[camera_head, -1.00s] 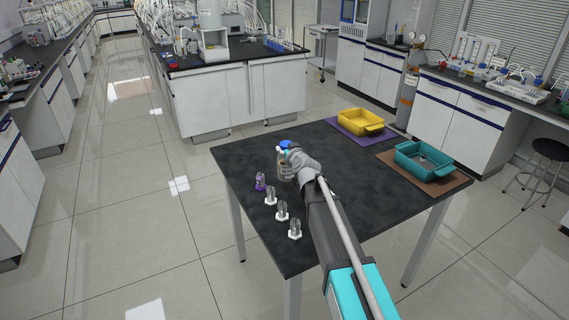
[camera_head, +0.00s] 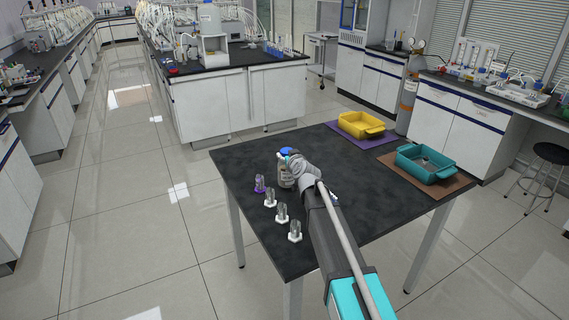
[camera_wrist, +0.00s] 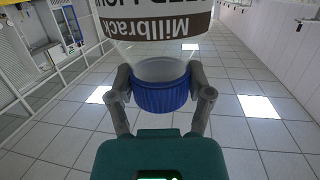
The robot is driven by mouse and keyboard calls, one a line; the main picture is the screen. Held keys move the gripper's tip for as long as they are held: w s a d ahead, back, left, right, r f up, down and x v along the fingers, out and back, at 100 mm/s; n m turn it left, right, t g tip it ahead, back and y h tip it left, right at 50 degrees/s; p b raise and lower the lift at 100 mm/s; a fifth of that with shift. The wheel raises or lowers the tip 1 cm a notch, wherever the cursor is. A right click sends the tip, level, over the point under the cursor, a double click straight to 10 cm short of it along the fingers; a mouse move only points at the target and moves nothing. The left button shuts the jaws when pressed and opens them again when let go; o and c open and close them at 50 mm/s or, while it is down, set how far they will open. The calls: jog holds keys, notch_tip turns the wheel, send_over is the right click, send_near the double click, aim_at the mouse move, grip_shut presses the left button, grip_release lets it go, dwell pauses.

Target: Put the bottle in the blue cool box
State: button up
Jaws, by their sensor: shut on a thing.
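The bottle (camera_head: 286,178) has a blue cap and a brown and white label; its base is over the left part of the black table (camera_head: 345,190). I cannot tell if it touches the tabletop. My gripper (camera_head: 291,156) is shut on its blue cap. In the wrist view, the two fingers of my gripper (camera_wrist: 162,92) press the cap from both sides, and the clear neck and "Millbrack" label of the bottle (camera_wrist: 160,28) show above. The cool box that looks teal blue (camera_head: 427,163) stands open-topped on a brown mat at the table's right.
A yellow box (camera_head: 360,125) stands on a purple mat (camera_head: 362,139) at the back of the table. The table's middle, between bottle and boxes, is clear.

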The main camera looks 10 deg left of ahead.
jog(key=shift+f+b, duration=0.5)
jog(key=shift+f, duration=0.3)
jog(key=o, duration=1.3)
jog(key=p+v, duration=0.2)
jog(key=v, duration=1)
jog(key=shift+r, duration=0.15)
